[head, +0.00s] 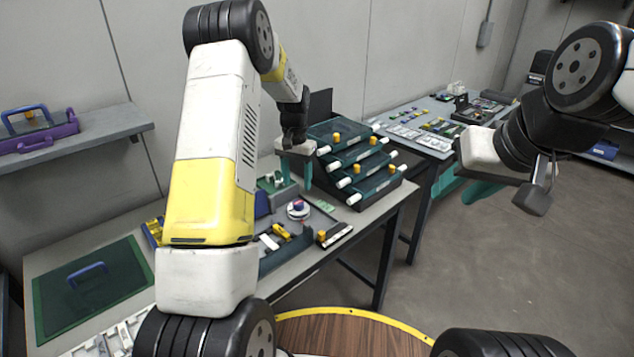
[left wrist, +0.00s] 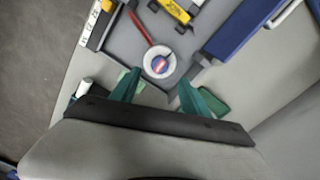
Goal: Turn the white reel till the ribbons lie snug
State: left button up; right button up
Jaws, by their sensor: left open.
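The white reel (head: 298,209) has a blue-and-red hub and sits in a grey tray (head: 325,214) on the near workbench. In the left wrist view the reel (left wrist: 159,63) lies just beyond the fingertips, roughly centred between them. A thin red strand (left wrist: 139,28) runs from beside the reel toward the upper left; whether it is snug I cannot tell. My left gripper (head: 294,182) is open and empty, above the tray with its teal fingers pointing down. My right gripper (head: 466,193) hangs off to the right over the floor, its teal fingers apart and empty.
A tiered rack (head: 352,160) of dark green trays with white and orange knobs stands just right of my left gripper. Yellow parts (head: 281,230) lie in the tray near the reel. A second bench (head: 425,125) stands behind.

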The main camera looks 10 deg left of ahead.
aim_at(298, 202)
pick_arm(q)
notch_tip(298, 202, down, 8)
jog(key=shift+r, duration=0.1)
dwell(0.4)
jog(key=shift+c, duration=0.2)
grip_shut()
jog(key=shift+n, duration=1.5)
jog(key=shift+o, duration=0.2)
grip_release()
